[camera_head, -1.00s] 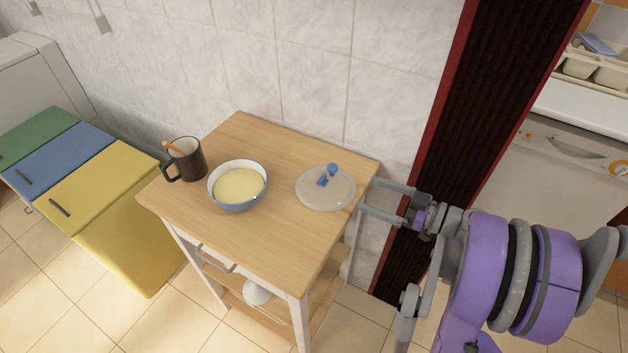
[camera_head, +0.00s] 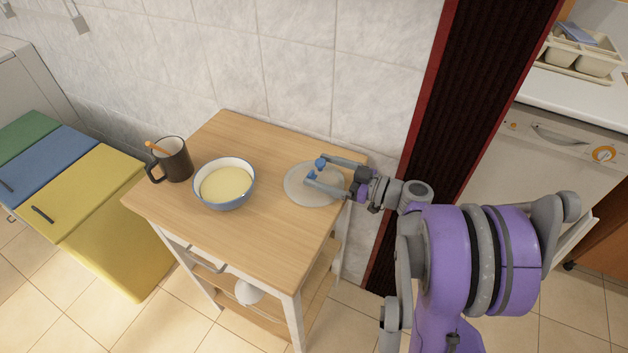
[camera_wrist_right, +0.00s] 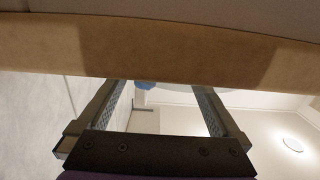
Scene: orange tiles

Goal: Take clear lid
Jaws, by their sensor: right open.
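The clear lid (camera_head: 298,190) is a round translucent disc with blue handle parts, lying near the right edge of the wooden cart top. My right gripper (camera_head: 315,170) is open and reaches over the lid from the right. Its fingertips are at the blue parts in the head view; whether they touch them I cannot tell. In the right wrist view the two fingers are apart, with a small blue piece (camera_wrist_right: 146,86) between them, partly hidden by a wooden edge. The right side of the lid is covered by the gripper. My left gripper is not in view.
A blue-rimmed bowl (camera_head: 224,196) with pale yellow contents stands left of the lid on the wooden cart (camera_head: 258,236). A dark mug (camera_head: 175,165) with a stick in it stands farther left. The tiled wall is behind; a dark red-edged panel (camera_head: 470,90) stands right of the cart.

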